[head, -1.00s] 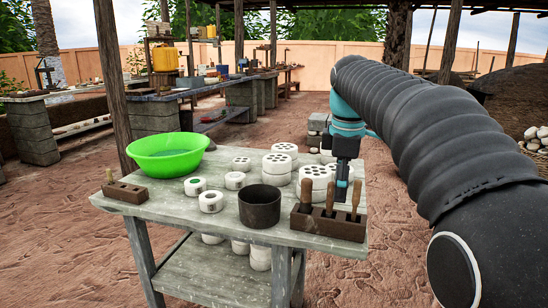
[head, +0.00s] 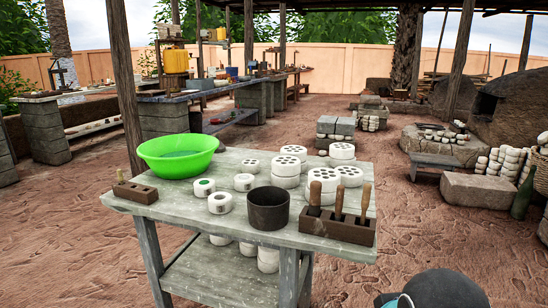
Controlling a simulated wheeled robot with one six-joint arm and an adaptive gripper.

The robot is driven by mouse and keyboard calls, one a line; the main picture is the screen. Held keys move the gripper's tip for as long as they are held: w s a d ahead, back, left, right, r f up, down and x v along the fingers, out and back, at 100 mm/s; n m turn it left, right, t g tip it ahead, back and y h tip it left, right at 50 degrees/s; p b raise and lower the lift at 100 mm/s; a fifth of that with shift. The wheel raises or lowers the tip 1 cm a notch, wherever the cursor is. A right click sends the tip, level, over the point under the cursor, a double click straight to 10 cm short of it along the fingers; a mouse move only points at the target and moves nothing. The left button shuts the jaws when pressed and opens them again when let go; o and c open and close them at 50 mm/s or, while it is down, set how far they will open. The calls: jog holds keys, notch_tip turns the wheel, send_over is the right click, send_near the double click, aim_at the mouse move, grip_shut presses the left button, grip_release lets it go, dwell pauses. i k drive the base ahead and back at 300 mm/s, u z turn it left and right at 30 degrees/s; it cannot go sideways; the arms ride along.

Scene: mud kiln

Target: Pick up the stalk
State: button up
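I cannot make out a stalk in the head view. The worn wooden table (head: 235,230) stands in front of me. On its right front corner, a brown block (head: 345,229) holds several upright tools with wooden handles (head: 338,202). A dark round pot (head: 268,208) stands just left of the block. My gripper is out of view; only a dark rounded part of my arm with a bit of teal shows at the bottom right edge.
A green basin (head: 178,155) stands at the table's back left, with a smaller brown block (head: 135,191) in front. Several white perforated discs (head: 325,180) lie stacked at the back right. Open ground lies right of the table, before a stone bench (head: 485,191).

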aim_at(119, 171)
jog(key=z, duration=0.05)
jog(key=k, duration=1.15)
jog(key=u, duration=1.25)
jog(key=i, duration=0.8)
jog(key=u, duration=0.75)
jog(key=i, duration=1)
jog(key=z, duration=0.85)
jog(key=i, duration=0.75)
jog(key=z, duration=0.7)
